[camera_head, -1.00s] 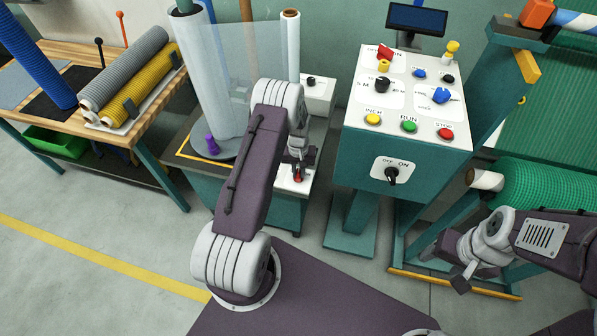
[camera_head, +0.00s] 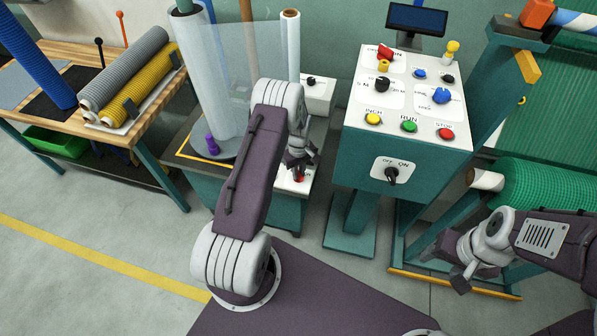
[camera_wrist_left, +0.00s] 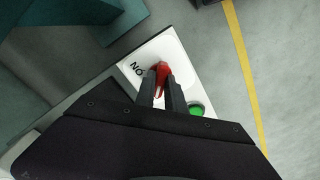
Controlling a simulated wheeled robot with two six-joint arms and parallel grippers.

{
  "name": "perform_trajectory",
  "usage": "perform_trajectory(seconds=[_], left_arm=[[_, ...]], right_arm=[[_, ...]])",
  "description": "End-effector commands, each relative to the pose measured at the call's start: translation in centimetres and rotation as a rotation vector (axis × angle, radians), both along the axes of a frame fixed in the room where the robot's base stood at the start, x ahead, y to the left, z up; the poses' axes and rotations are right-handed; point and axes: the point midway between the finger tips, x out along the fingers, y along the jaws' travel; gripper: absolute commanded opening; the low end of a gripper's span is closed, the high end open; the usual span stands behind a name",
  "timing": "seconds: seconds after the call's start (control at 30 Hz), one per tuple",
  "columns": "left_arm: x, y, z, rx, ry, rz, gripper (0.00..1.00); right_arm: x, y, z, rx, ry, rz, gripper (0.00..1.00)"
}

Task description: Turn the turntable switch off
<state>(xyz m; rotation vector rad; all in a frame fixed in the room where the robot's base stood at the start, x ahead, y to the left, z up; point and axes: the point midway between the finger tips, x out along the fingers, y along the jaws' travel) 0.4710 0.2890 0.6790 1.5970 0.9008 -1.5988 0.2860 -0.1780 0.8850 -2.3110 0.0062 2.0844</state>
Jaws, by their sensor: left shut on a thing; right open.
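The turntable (camera_head: 228,152), a grey disc bearing a film-wrapped roll, stands behind my left arm. On the low front panel (camera_head: 287,184) beside it is a red switch knob (camera_head: 299,178), mostly hidden by my left gripper (camera_head: 298,168). In the left wrist view the red knob (camera_wrist_left: 161,74) sits on a white plate (camera_wrist_left: 176,58) with "ON" lettering upside down, and a green button (camera_wrist_left: 197,109) is close by. My left gripper (camera_wrist_left: 161,92) is shut on the knob, one finger on each side. My right gripper (camera_head: 463,278) is open and empty at the lower right.
A teal control console (camera_head: 402,150) with several buttons and knobs stands right of the turntable. A small white box (camera_head: 317,95) with a black knob is behind my left arm. A green netting roll (camera_head: 550,195) lies near my right arm. The floor at left is clear.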

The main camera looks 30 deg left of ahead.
Motion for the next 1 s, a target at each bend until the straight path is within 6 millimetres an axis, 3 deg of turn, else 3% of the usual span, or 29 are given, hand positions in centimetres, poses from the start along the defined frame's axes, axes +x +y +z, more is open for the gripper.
perform_trajectory(seconds=[0.43, 0.47, 0.5, 0.53, 0.83, 1.0], left_arm=[[0.1, 0.0, 0.1, 0.000, -0.002, 0.013, 0.00], [0.1, 0.0, 0.1, 0.000, -0.002, 0.013, 0.20], [0.1, 0.0, 0.1, 0.000, -0.002, 0.013, 0.31], [0.1, 0.0, 0.1, 0.000, -0.002, 0.012, 0.36], [0.1, 0.0, 0.2, 0.000, -0.001, 0.011, 0.36], [0.1, 0.0, 3.0, 0.001, -0.005, 0.011, 0.36]], right_arm=[[0.0, 0.0, 0.0, 0.000, 0.000, 0.000, 0.57], [0.0, 0.0, 0.0, 0.000, 0.000, 0.000, 0.57], [0.0, 0.0, 0.0, 0.000, 0.000, 0.000, 0.57], [0.0, 0.0, 0.0, 0.000, 0.000, 0.000, 0.57], [0.0, 0.0, 0.0, 0.000, 0.000, 0.000, 0.57], [0.0, 0.0, 0.3, 0.000, 0.000, 0.000, 0.57]])
